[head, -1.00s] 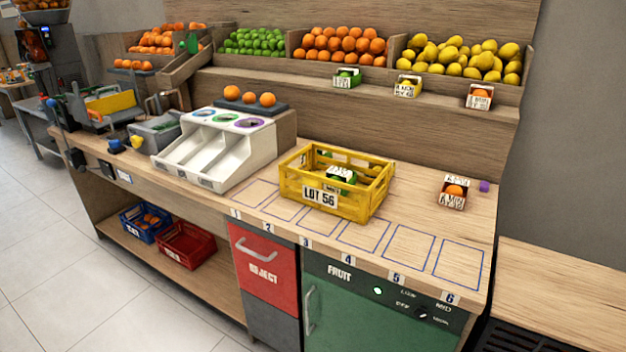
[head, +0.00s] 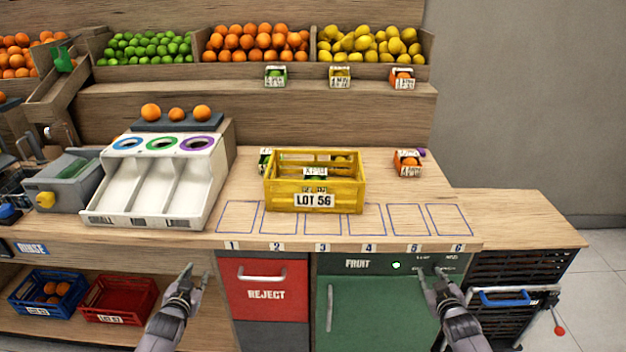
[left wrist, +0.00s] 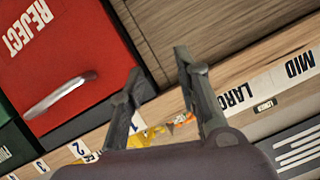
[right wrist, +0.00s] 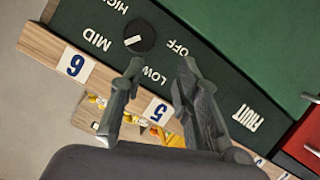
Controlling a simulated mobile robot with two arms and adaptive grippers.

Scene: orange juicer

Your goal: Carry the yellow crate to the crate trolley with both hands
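The yellow crate (head: 283,195), labelled LOT 56, stands upright on the wooden counter, behind the numbered outlined squares. A small labelled carton (head: 315,172) shows inside it. My left gripper (head: 197,271) is open and empty, in front of the counter, lower and to the left of the crate. My right gripper (head: 431,271) is open and empty, in front of the green cabinet, lower and to the right of the crate. Neither touches the crate.
The white sorting chute (head: 150,185) stands left of the crate. A small orange carton (head: 408,164) is to its right. The counter's front edge (head: 345,242) lies between my grippers and the crate. A lower wooden top (head: 515,225) at the right is bare.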

